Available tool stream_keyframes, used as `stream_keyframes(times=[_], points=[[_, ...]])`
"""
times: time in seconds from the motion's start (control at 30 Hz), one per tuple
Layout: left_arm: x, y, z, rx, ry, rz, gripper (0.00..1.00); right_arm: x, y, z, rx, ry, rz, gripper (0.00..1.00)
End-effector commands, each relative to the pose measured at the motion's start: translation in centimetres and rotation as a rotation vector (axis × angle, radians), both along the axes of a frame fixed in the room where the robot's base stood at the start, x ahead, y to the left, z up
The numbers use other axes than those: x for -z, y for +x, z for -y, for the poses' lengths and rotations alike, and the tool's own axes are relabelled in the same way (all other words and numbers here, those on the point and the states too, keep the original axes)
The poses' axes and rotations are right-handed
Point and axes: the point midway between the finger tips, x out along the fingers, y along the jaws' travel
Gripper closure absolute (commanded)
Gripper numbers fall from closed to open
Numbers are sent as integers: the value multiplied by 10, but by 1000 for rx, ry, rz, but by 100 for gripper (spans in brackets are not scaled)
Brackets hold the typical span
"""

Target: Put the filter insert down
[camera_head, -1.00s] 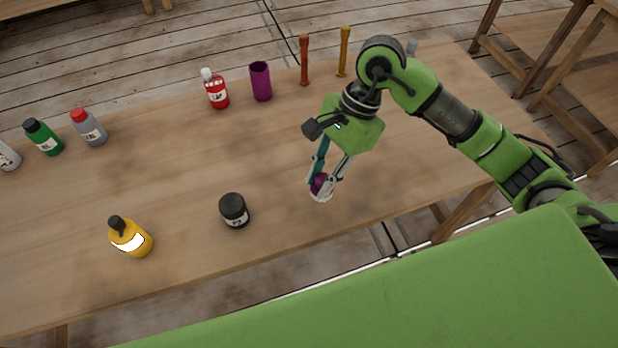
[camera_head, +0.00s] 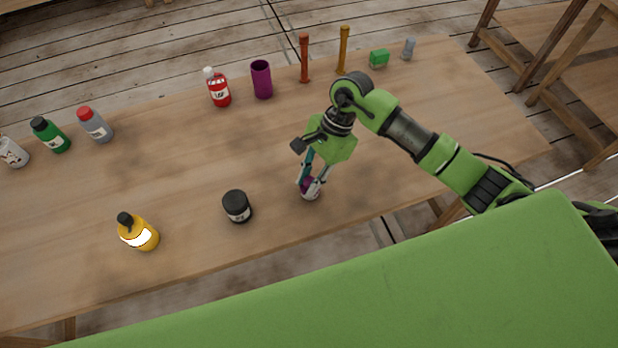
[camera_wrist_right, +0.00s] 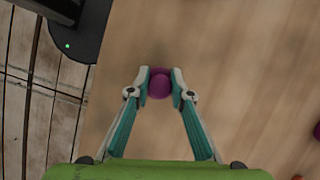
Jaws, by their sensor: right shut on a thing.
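The filter insert appears to be the small purple piece (camera_head: 306,184) held in my right gripper (camera_head: 311,188). In the right wrist view the purple piece (camera_wrist_right: 159,86) sits between the two fingertips (camera_wrist_right: 160,84), which are shut on it from both sides. The fingers point down over the front part of the wooden table (camera_head: 180,185), right of the black jar (camera_head: 237,206). The fingers hide part of the piece. I cannot tell whether its underside touches the table. My left gripper is not in view.
A yellow bottle (camera_head: 139,232) stands at the front left. Along the back stand a red bottle (camera_head: 218,88), a purple cup (camera_head: 261,79), orange (camera_head: 304,58) and yellow (camera_head: 343,50) posts and a green block (camera_head: 379,58). The table is bare around the gripper.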

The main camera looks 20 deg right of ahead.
Motion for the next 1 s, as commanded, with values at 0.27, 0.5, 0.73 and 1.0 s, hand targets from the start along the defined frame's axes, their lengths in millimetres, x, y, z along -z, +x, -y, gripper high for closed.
stream_keyframes(times=[0.27, 0.5, 0.73, 1.0], points=[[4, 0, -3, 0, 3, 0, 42, 2, 0, 0, 0, -1, 0, 63], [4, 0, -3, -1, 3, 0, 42, 2, 0, 0, 0, 0, 0, 63], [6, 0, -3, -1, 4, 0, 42, -11, 4, 6, 0, -2, 6, 63], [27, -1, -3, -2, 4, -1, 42, -64, 10, 28, 1, -3, 7, 63]])
